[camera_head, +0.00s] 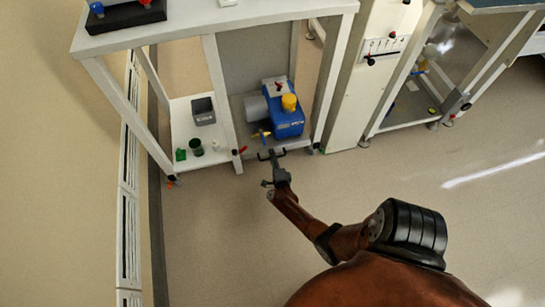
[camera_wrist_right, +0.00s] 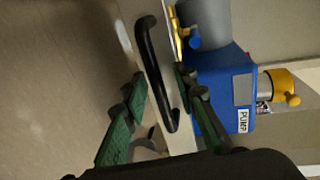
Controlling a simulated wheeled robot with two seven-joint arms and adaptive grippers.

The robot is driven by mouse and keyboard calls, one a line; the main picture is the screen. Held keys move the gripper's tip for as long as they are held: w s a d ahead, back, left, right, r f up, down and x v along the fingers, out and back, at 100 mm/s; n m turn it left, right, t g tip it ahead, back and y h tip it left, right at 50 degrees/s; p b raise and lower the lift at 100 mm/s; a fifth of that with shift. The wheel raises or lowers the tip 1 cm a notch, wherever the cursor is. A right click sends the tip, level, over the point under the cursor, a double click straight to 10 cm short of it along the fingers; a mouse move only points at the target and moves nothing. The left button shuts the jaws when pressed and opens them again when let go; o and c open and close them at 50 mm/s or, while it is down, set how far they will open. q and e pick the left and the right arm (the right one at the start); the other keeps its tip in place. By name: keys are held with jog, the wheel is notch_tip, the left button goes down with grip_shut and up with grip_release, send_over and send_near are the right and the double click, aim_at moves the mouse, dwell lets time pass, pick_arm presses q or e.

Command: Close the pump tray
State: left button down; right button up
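The blue pump (camera_head: 287,121) with a yellow cap and a grey motor sits on the pump tray (camera_head: 299,146) in the lower bay of the white bench. In the right wrist view the pump (camera_wrist_right: 224,88) is on the right, beside the tray's pale front (camera_wrist_right: 183,139). The black bar handle (camera_wrist_right: 149,52) of the tray crosses between the fingers of my right gripper (camera_wrist_right: 160,76). The fingers are apart, one on each side of the handle, with gaps visible. In the head view my right gripper (camera_head: 272,156) is at the tray's front. My left gripper is out of view.
A grey bin (camera_head: 203,111), a dark green cup (camera_head: 196,147) and a small green item (camera_head: 180,155) stand on the shelf left of the tray. White bench legs (camera_head: 222,105) flank the bay. The floor (camera_head: 235,220) in front is clear.

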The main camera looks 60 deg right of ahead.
jog(key=shift+a, duration=0.1)
jog(key=v, duration=0.7)
jog(key=shift+s+a, duration=0.1)
dwell(0.4)
